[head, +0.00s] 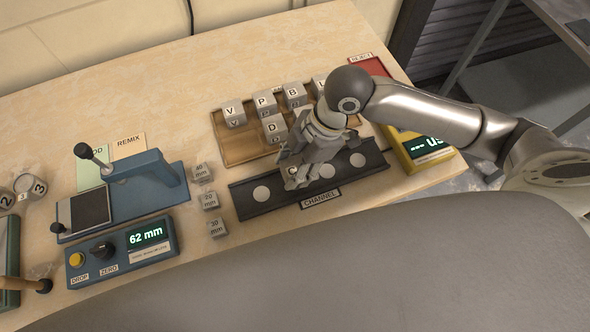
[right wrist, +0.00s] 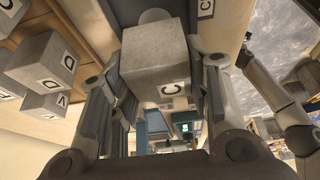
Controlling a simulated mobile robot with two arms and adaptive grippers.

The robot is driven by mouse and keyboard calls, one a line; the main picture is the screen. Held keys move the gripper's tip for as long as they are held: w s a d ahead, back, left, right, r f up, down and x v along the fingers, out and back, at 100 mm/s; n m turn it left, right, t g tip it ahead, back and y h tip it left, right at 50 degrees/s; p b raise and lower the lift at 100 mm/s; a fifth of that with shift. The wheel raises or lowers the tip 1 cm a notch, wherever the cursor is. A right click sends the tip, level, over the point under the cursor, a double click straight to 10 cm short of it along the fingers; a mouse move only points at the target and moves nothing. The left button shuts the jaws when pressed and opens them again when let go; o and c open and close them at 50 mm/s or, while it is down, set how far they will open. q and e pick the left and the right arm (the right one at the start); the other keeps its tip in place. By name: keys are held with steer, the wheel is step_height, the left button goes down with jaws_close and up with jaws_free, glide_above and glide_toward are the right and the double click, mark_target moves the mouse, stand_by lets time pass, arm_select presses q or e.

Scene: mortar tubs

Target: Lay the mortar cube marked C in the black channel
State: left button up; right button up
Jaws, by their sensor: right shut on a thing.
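My right gripper (head: 297,178) is over the black channel (head: 240,204), left of its middle, with its fingers pointing down. In the right wrist view the gripper (right wrist: 160,85) is shut on the grey mortar cube marked C (right wrist: 155,60), whose label faces the camera. In the head view the fingers hide most of this cube. I cannot tell whether it touches the channel floor. The channel shows pale round spots, with no cubes on those in sight. My left gripper is not in view.
Behind the channel a wooden tray (head: 232,158) holds several lettered cubes. Small mm blocks (head: 210,200) stand left of the channel. Farther left are a blue lever press (head: 140,187) and a box reading 62 mm (head: 122,250). A yellow display box (head: 425,147) stands at the right.

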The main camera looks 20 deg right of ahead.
step_height(320, 180, down, 2)
steer(key=shift+f+p, duration=0.25)
steer(key=shift+p, duration=0.05)
steer(key=shift+f, duration=0.2)
steer(key=shift+f, duration=0.15)
steer(key=o, duration=1.2)
steer(key=b+v, duration=0.1)
steer(key=v, duration=1.1)
steer(key=shift+s, duration=0.1)
